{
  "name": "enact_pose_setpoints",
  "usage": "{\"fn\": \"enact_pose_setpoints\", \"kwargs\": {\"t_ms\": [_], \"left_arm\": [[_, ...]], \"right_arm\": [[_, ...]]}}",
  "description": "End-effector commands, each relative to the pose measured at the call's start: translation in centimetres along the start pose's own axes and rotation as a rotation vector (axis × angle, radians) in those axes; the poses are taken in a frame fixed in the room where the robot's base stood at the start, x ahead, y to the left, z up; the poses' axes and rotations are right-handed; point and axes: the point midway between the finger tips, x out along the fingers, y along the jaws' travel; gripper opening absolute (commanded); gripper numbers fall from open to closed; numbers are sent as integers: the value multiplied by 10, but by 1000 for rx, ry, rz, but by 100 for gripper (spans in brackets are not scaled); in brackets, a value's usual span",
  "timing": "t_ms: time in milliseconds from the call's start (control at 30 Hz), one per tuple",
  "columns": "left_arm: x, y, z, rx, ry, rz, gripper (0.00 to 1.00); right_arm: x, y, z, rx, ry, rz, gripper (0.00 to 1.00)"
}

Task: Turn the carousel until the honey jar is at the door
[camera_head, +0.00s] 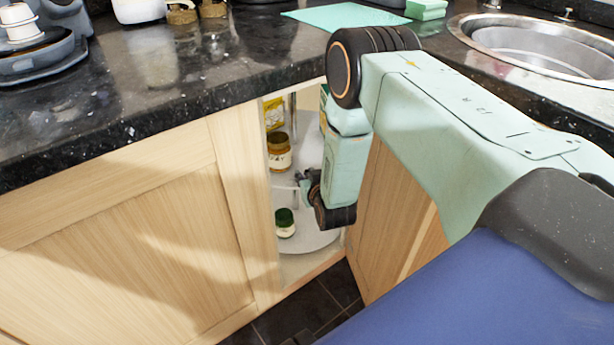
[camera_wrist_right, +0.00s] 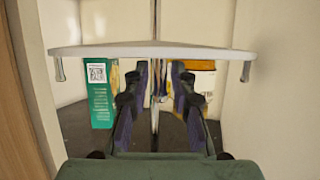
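Inside the corner cabinet, a pale round carousel shelf (camera_head: 312,240) shows in the head view. An amber jar with a brown lid and pale label (camera_head: 279,155), which looks like the honey jar, stands toward the back left of the opening. A small jar with a green lid (camera_head: 285,224) stands nearer the front. My right gripper (camera_head: 304,188) is inside the opening, between the jars and my arm. In the right wrist view its fingers (camera_wrist_right: 157,95) are apart, with the central pole (camera_wrist_right: 155,130) beyond the gap. My left gripper is out of view.
A pale shelf edge (camera_wrist_right: 150,50) with hanging pegs (camera_wrist_right: 246,71) spans the wrist view. A green box (camera_wrist_right: 100,95) and a yellow pack (camera_wrist_right: 203,80) stand beyond. Cabinet panels (camera_head: 240,190) border the narrow opening below the granite counter (camera_head: 190,85).

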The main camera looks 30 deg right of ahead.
Motion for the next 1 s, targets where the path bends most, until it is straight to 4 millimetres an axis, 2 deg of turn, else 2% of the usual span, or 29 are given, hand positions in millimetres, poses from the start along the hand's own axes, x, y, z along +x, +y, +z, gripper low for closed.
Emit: {"fn": "enact_pose_setpoints", "kwargs": {"t_ms": [33, 267, 833, 1000], "left_arm": [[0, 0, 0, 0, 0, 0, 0], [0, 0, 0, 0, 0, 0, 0], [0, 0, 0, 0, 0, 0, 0], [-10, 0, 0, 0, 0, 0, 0]], "right_arm": [[0, 0, 0, 0, 0, 0, 18], [0, 0, 0, 0, 0, 0, 0], [0, 2, 0, 1, 0, 1, 0], [0, 25, -1, 3, -1, 7, 0]]}}
